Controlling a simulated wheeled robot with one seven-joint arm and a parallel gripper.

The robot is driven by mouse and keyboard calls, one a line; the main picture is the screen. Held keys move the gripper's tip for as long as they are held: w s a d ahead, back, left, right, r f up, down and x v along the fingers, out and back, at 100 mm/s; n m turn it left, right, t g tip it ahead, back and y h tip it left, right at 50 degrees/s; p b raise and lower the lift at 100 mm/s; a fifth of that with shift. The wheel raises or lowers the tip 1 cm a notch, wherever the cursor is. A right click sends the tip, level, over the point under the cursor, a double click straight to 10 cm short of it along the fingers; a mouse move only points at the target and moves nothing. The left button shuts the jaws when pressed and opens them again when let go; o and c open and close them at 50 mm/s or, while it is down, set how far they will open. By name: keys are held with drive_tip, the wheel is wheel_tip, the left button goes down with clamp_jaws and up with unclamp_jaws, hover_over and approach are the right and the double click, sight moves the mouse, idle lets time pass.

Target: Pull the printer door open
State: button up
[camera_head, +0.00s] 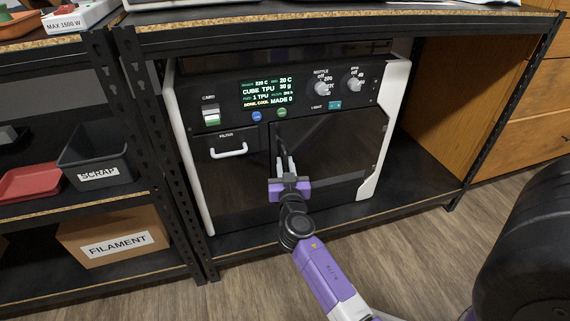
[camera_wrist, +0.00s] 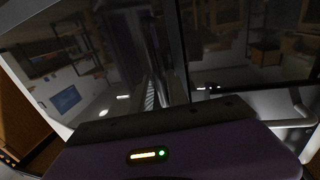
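The printer (camera_head: 235,190) stands on the shelf, with its black front facing me. Its dark glossy door (camera_head: 335,150) fills the right part of the front and looks closed. The door also shows in the wrist view (camera_wrist: 235,50), full of reflections. My gripper (camera_head: 285,160) is at the door's left edge, pointing at the front. Its two pale fingers stand slightly apart beside a dark upright bar, probably the door handle, mostly hidden by them. Whether they clamp it is unclear. In the wrist view my gripper (camera_wrist: 158,92) is close to the door.
A filter panel with a white handle (camera_head: 229,151) lies just left of my gripper. The control panel with screen (camera_head: 268,91) and knobs is above. Shelf posts (camera_head: 160,150) flank the printer. Shelf room is free right of it. A black rounded object (camera_head: 525,235) is at lower right.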

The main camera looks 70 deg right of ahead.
drive_tip(key=shift+w+d, duration=0.1)
drive_tip(key=shift+d, duration=0.1)
clamp_jaws()
idle(1.4)
